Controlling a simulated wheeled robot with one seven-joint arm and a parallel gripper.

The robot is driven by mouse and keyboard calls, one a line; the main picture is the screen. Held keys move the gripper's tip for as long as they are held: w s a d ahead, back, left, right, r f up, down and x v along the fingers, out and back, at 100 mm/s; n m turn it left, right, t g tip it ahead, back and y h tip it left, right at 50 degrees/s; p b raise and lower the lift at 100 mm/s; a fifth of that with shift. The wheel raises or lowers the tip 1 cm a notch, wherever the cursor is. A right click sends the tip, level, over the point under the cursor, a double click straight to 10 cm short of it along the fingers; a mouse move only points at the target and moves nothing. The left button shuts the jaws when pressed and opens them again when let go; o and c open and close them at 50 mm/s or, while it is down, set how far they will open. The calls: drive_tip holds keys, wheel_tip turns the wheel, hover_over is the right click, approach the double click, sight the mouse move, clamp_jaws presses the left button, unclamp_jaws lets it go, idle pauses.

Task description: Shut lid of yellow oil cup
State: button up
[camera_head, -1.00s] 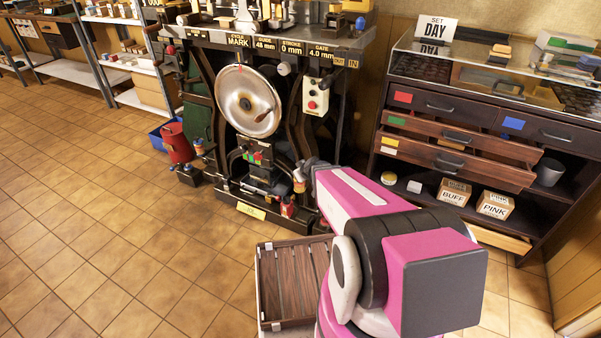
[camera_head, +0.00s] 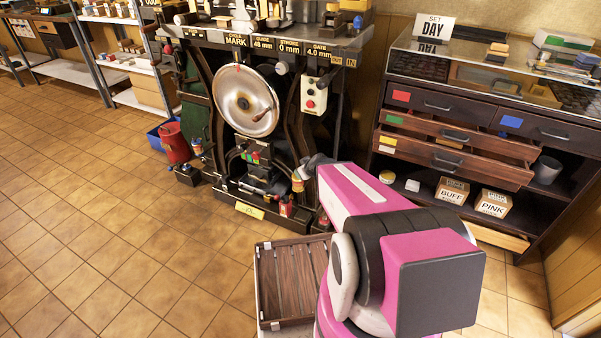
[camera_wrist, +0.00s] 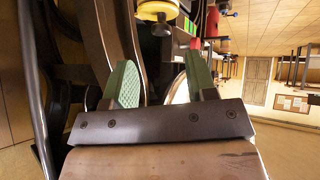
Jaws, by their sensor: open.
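A yellow oil cup (camera_head: 298,184) stands low on the right side of the press (camera_head: 312,128) in the head view, just left of my forearm's end. In the wrist view, a yellow and cream cup-like part (camera_wrist: 158,9) shows at the top edge, cut off by the frame. I cannot tell how its lid stands. My gripper (camera_wrist: 161,80) is open, with two green pads apart and nothing held between them. The cup-like part is beyond the fingertips and apart from them. In the head view my arm hides most of the gripper, near the press's lower right.
A red can (camera_head: 175,142) and blue bin (camera_head: 156,136) stand left of the press. A slatted wooden tray (camera_head: 262,300) is left of my arm. A cabinet with open drawers (camera_head: 470,160) stands at right. The tiled floor at left is clear.

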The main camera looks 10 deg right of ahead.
drive_tip(key=v, duration=0.4)
drive_tip(key=shift+s+d, duration=0.1)
drive_tip(key=shift+s, duration=0.05)
drive_tip(key=s+d+r+m+g+h, duration=0.1)
drive_tip(key=s+r+m+g+h, duration=0.1)
drive_tip(key=s+m+g, duration=0.4)
drive_tip(key=s+g+h, duration=0.1)
drive_tip(key=s+g, duration=0.1)
drive_tip(key=shift+g, duration=0.4)
